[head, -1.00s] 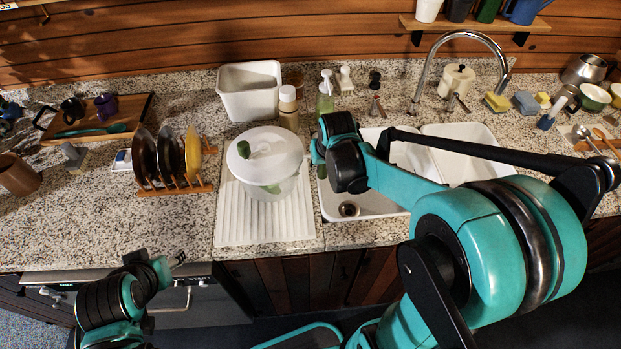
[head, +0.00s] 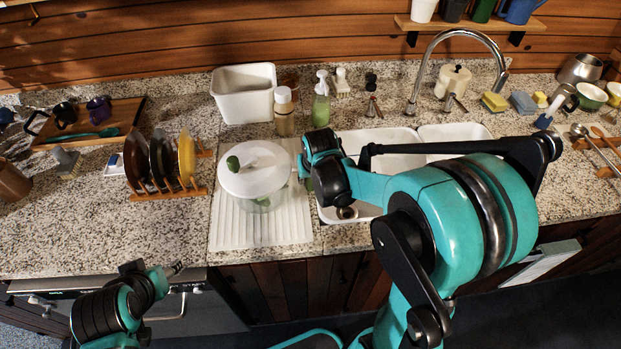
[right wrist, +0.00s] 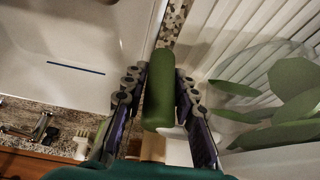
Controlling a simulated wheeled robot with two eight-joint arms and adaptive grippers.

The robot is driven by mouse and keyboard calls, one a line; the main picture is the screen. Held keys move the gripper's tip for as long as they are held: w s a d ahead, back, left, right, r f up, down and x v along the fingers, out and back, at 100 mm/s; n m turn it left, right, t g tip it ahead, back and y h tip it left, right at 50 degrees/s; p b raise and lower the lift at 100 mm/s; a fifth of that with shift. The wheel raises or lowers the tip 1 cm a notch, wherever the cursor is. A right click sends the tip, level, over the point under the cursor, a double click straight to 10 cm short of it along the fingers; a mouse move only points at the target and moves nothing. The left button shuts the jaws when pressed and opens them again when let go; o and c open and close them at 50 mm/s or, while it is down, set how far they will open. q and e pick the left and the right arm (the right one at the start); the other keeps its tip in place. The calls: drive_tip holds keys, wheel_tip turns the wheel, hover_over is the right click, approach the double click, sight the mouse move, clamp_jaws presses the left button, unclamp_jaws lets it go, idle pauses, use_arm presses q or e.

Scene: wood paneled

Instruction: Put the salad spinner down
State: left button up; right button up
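The salad spinner (head: 268,178) has a white lid with a small green knob and a clear bowl with green leaves. It is upright over the white ribbed drainboard (head: 285,232); I cannot tell whether its base touches. My right gripper (head: 308,165) is at its right side. In the right wrist view, my right gripper (right wrist: 161,95) has its fingers closed on both sides of a green cylindrical grip (right wrist: 159,90), apparently the spinner's handle. The leafy bowl (right wrist: 270,100) is to the right there. My left gripper (head: 176,268) is low by the counter's front edge, its fingers too small to read.
A dish rack (head: 168,193) with plates stands left of the drainboard. A white tub (head: 245,92), a jar (head: 284,112) and a soap bottle (head: 321,103) stand behind. The sink (head: 375,142) is to the right. Drainboard space is clear in front of the spinner.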

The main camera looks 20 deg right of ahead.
drive_tip(key=shift+o, duration=0.9)
drive_tip(key=shift+r, duration=0.25)
drive_tip(key=d+p+v, duration=0.1)
drive_tip(key=p+v, duration=0.3)
drive_tip(key=v, duration=0.7)
drive_tip(key=s+a+r+n+t, duration=0.1)
drive_tip(key=s+a, duration=0.1)
drive_tip(key=s, duration=0.4)
drive_tip(key=s+a+r+n+t, duration=0.1)
drive_tip(key=s+a, duration=0.2)
drive_tip(key=s, duration=0.4)
drive_tip(key=shift+a+r+t+y, duration=0.3)
drive_tip(key=shift+r+t+y, duration=0.1)
drive_tip(key=shift+f, duration=0.15)
